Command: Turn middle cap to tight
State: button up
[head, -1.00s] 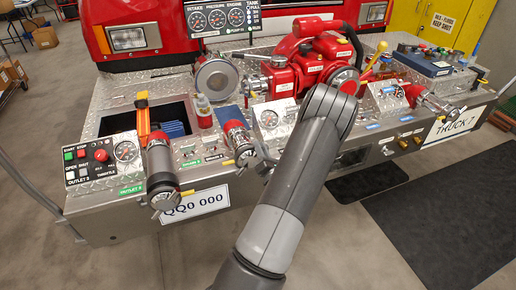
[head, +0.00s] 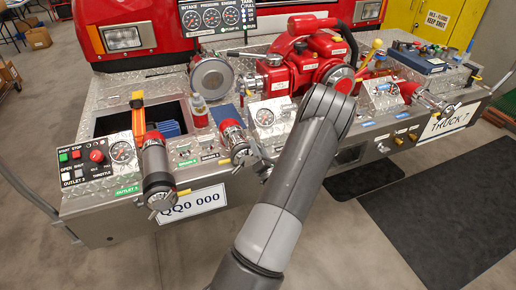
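The bumper panel carries three capped outlets. The middle cap (head: 241,156) is a silver cap on the end of a short red and metal outlet, left of my arm. The left cap (head: 161,196) is on a longer grey outlet with a yellow tag beside it. The right cap (head: 446,107) sits far right on another red outlet. My gripper (head: 262,167) is small and partly hidden behind my grey forearm, just right of the middle cap. Whether it touches the cap, and whether its fingers are open, I cannot tell.
A control box (head: 99,160) with a gauge stands at the left. The red pump (head: 305,62) is behind my elbow. A gauge panel (head: 221,17) stands at the back. A dark mat (head: 440,205) lies on the floor at right; the floor in front is clear.

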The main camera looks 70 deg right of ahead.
jog(key=v, duration=1)
jog(key=shift+s+a, duration=0.25)
jog(key=shift+a, duration=0.05)
